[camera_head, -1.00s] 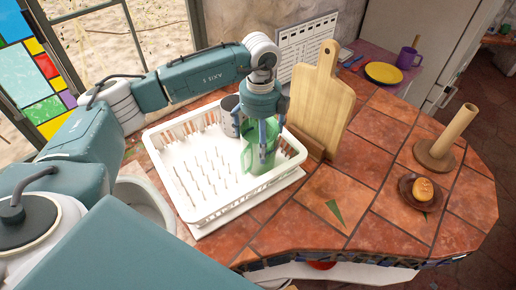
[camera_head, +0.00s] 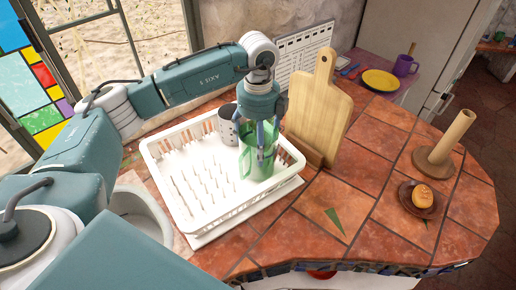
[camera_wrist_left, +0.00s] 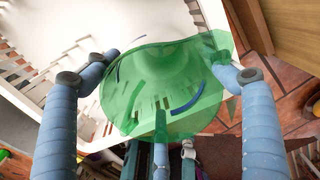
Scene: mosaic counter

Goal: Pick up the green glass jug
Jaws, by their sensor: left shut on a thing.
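The green glass jug (camera_head: 254,168) is upright at the right end of the white dish rack (camera_head: 212,213). My left gripper (camera_head: 262,150) points down over it, with its fingers at the jug's upper part, and is shut on it. In the left wrist view the translucent jug (camera_wrist_left: 160,82) lies between the two blue fingers of my left gripper (camera_wrist_left: 168,78). The jug's base is partly hidden by the rack, and I cannot tell whether it touches the rack floor. My right gripper is not in view.
A grey cup (camera_head: 228,123) stands in the rack behind the jug. A wooden cutting board (camera_head: 318,108) stands upright close to the right of the gripper. A paper-towel holder (camera_head: 447,142) and a bun (camera_head: 422,196) on a brown plate are farther right. The tiled counter between is clear.

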